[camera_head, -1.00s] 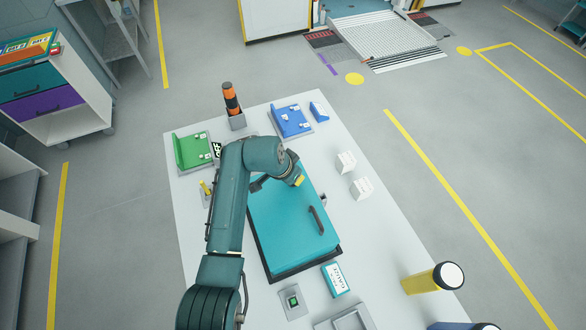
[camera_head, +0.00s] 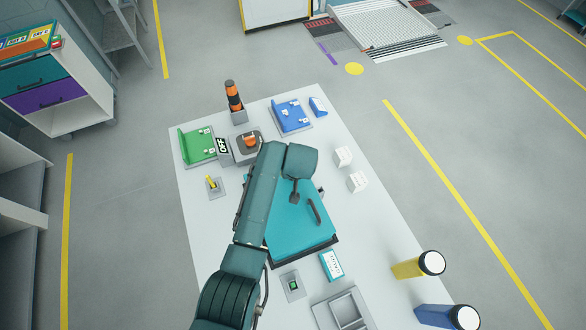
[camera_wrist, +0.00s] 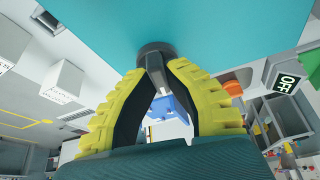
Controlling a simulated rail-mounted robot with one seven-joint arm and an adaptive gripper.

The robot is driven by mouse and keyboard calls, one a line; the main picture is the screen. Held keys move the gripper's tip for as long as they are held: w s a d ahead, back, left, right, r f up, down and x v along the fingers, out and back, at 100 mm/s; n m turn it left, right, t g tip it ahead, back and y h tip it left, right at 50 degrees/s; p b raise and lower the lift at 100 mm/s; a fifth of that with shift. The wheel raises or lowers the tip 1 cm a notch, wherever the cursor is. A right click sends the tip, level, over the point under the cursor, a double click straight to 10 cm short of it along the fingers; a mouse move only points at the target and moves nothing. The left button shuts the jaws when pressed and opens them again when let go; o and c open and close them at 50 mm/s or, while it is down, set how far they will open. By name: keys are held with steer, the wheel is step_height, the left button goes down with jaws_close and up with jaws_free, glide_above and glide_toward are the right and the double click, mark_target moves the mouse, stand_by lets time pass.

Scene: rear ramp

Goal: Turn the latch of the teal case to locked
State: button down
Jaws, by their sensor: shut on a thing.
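The teal case (camera_head: 300,225) lies closed on the white table, with a dark bar handle (camera_head: 315,211) on its lid. Its teal face also fills the top of the wrist view (camera_wrist: 230,25). My gripper (camera_wrist: 155,75) has its yellow-backed fingers closed around the dark latch (camera_wrist: 154,48), which has a round base against the teal face and a short lever between the fingertips. In the head view my arm covers the latch and the fingers. I cannot read a locked mark or the latch's exact angle.
An orange button (camera_head: 249,142) with an OFF sign (camera_head: 223,146) stands beyond the case. Green (camera_head: 197,145) and blue (camera_head: 292,116) fixtures stand at the table's far end. White blocks (camera_head: 357,181) sit right of the case.

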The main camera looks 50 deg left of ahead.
steer(key=shift+f+n+g, duration=0.15)
steer(key=shift+n+g, duration=0.25)
steer(key=shift+n, duration=0.6)
steer(key=shift+s, duration=0.1)
steer(key=c, duration=1.1)
jaws_free()
steer(key=v, duration=1.2)
steer(key=shift+d, duration=0.1)
